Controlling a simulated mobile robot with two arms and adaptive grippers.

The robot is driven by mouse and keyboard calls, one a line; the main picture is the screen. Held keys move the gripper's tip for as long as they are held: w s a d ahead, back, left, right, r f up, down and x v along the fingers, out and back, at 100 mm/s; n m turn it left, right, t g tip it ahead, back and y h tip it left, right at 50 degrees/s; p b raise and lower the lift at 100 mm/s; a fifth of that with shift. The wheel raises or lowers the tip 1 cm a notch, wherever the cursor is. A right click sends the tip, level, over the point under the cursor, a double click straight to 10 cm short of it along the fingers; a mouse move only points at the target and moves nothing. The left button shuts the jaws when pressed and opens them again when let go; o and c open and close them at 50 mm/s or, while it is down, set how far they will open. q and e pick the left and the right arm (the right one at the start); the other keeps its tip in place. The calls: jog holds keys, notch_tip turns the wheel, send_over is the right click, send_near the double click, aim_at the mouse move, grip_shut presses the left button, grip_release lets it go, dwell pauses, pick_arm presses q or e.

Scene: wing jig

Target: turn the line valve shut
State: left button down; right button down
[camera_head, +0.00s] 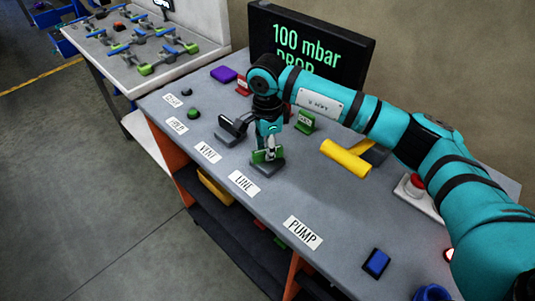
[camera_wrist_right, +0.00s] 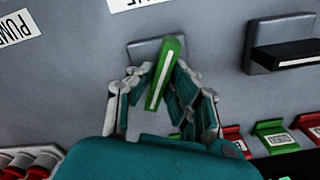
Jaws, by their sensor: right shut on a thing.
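The line valve has a green handle (camera_head: 259,156) with a pale stripe, on a grey base (camera_head: 268,168) behind the LINE label (camera_head: 244,183). In the right wrist view the handle (camera_wrist_right: 165,72) stands slightly slanted, running mostly up and down the picture, across its grey base (camera_wrist_right: 143,50). My right gripper (camera_head: 269,148) comes down from above with its fingers on both sides of the handle. In the right wrist view the gripper (camera_wrist_right: 158,80) is shut on it, and the fingers cover part of the handle's sides. My left gripper is not in view.
A black-handled valve (camera_head: 233,128) stands left of the line valve, near the VENT label (camera_head: 208,152). A yellow T-shaped piece (camera_head: 345,158) lies to the right. Behind are a green tag (camera_head: 305,121) and a dark screen (camera_head: 345,62) reading "100 mbar DROP".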

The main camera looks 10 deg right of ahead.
jog(key=m+b, duration=0.4)
jog(key=m, duration=0.2)
jog(key=shift+m, duration=0.3)
jog(key=m+b, duration=0.1)
jog(key=m, duration=0.2)
jog(key=shift+b, duration=0.3)
jog(key=shift+r+m+b, duration=0.1)
jog(key=shift+m+b, duration=0.4)
jog(key=shift+m, duration=0.9)
jog(key=shift+w, duration=0.1)
jog(key=c, duration=1.3)
grip_release()
notch_tip(320, 180, up, 12)
